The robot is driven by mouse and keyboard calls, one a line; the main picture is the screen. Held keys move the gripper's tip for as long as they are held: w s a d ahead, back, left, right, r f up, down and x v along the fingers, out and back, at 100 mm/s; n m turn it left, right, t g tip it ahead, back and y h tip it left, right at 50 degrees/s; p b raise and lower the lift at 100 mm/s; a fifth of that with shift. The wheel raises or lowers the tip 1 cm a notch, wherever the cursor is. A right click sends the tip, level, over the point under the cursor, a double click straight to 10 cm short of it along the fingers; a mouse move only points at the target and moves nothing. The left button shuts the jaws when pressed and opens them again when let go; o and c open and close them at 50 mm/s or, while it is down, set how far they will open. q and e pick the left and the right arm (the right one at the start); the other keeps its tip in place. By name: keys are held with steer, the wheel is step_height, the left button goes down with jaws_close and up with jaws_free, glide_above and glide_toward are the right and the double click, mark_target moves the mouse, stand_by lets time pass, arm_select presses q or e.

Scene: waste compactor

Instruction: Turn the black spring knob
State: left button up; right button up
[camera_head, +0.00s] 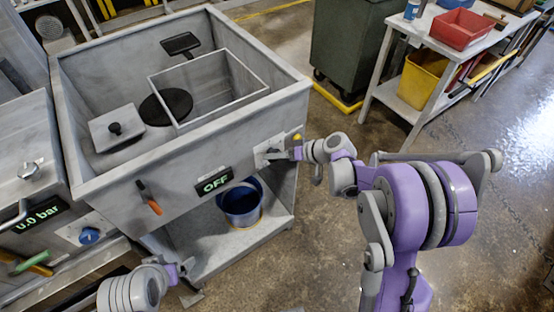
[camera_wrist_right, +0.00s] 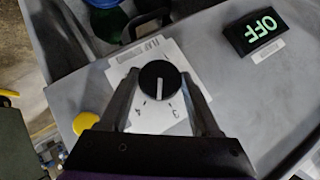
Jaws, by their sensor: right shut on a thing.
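The black spring knob (camera_wrist_right: 159,84) is round with a white pointer line and sits on a white label plate (camera_wrist_right: 150,112), which also shows on the sink unit's front in the head view (camera_head: 262,150). My right gripper (camera_wrist_right: 160,92) is shut on the knob, with one finger on each side of it. In the head view my right gripper (camera_head: 280,153) reaches the plate from the right and largely hides the knob. My left gripper (camera_head: 184,270) is low at the lower left, away from the knob; its fingers are too small to read.
A display (camera_head: 214,182) beside the plate reads OFF. An orange-handled lever (camera_head: 149,197) is further left on the same front. A blue bucket (camera_head: 240,204) stands on the shelf below. A yellow button (camera_wrist_right: 85,122) is near the plate. Open floor lies to the right.

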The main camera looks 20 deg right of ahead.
steer(key=shift+d+f+m+y+b, duration=0.15)
steer(key=shift+m+y+b, duration=0.65)
steer(key=shift+y+b, duration=0.55)
steer(key=shift+f+m+y+b, duration=0.15)
steer(key=shift+m+y+b, duration=0.65)
steer(key=shift+y+b, duration=0.55)
steer(key=o, duration=1.4)
steer(key=shift+c, duration=0.2)
steer(key=v, duration=1.1)
steer(key=shift+r, duration=0.25)
